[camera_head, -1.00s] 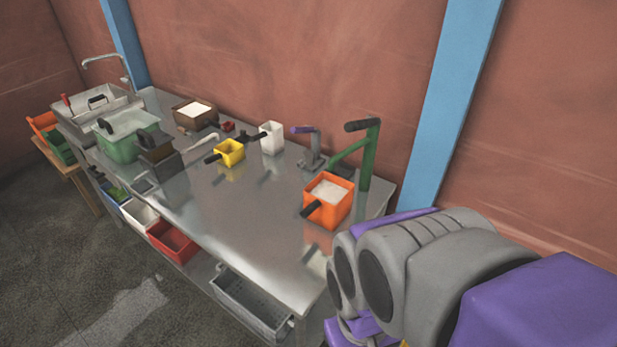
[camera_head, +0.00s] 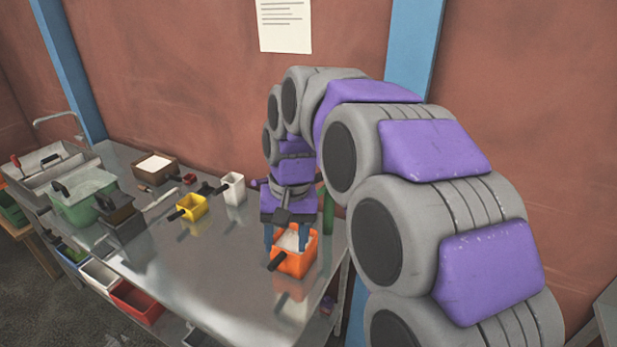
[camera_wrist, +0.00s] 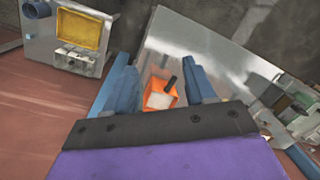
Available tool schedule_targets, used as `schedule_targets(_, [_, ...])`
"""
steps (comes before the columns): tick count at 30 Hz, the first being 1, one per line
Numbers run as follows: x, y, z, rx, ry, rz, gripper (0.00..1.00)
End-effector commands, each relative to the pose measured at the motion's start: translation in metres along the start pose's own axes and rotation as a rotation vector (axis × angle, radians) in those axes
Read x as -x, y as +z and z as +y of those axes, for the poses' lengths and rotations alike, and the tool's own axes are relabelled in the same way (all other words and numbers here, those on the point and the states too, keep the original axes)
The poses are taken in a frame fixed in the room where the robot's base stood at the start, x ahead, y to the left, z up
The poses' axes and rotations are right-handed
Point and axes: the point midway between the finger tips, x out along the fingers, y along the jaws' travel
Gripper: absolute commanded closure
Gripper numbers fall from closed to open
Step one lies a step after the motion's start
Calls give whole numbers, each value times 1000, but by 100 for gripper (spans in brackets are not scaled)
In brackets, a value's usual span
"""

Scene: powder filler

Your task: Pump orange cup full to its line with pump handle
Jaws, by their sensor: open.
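The orange cup (camera_head: 293,266) stands upright at the right end of the metal bench, with white powder inside and a black handle pointing toward the front. It also shows in the wrist view (camera_wrist: 158,100), beyond and between my fingers. I cannot make out its line or the powder's exact level. My gripper (camera_head: 287,245) is open and empty, pointing down above the cup. Its two blue fingers are spread apart in the wrist view (camera_wrist: 157,68). A green post (camera_head: 328,212) stands behind the cup. My arm hides its top and any dark grip there.
A yellow cup (camera_head: 192,208) and a white cup (camera_head: 233,189) stand left of the orange cup. A green bin (camera_head: 85,207), a dark container (camera_head: 122,226) and a brown box of powder (camera_head: 155,168) are further left. The bench front between is clear.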

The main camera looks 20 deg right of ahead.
Motion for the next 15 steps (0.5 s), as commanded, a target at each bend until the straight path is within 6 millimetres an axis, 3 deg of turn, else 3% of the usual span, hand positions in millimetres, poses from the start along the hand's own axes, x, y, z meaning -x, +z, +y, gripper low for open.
schedule_targets(1, [15, -20, -1, -31, -11, 9, 45])
schedule_targets(6, [46, -80, 3, -144, -45, 36, 45])
schedule_targets(15, [85, -175, 33, -366, -87, 87, 45])
